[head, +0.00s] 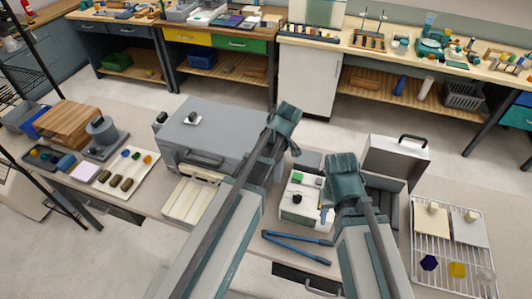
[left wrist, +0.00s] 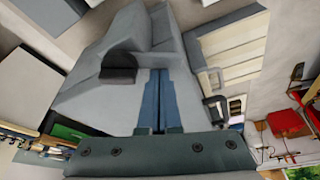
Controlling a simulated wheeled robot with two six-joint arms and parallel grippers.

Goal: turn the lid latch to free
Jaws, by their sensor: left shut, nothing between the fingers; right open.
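A grey lidded case (head: 235,132) stands left of centre on the near bench, its lid down and a dark handle on its front. A small white plate with a dark knob (head: 193,119) sits on the lid's top; it looks like the latch, but its turn is too small to read. My left gripper (head: 294,148) is near the case's right end, apart from the knob. In the left wrist view its blue fingers (left wrist: 156,98) are shut with nothing between them. My right gripper (head: 324,212) is open and empty, above the white instrument at the centre.
The white instrument (head: 297,212) has a green button and a dark knob. Blue-handled tongs (head: 297,245) lie in front. An open grey case (head: 396,160) and a wire rack (head: 450,270) stand right. A ribbed tray (head: 190,197) lies before the lidded case.

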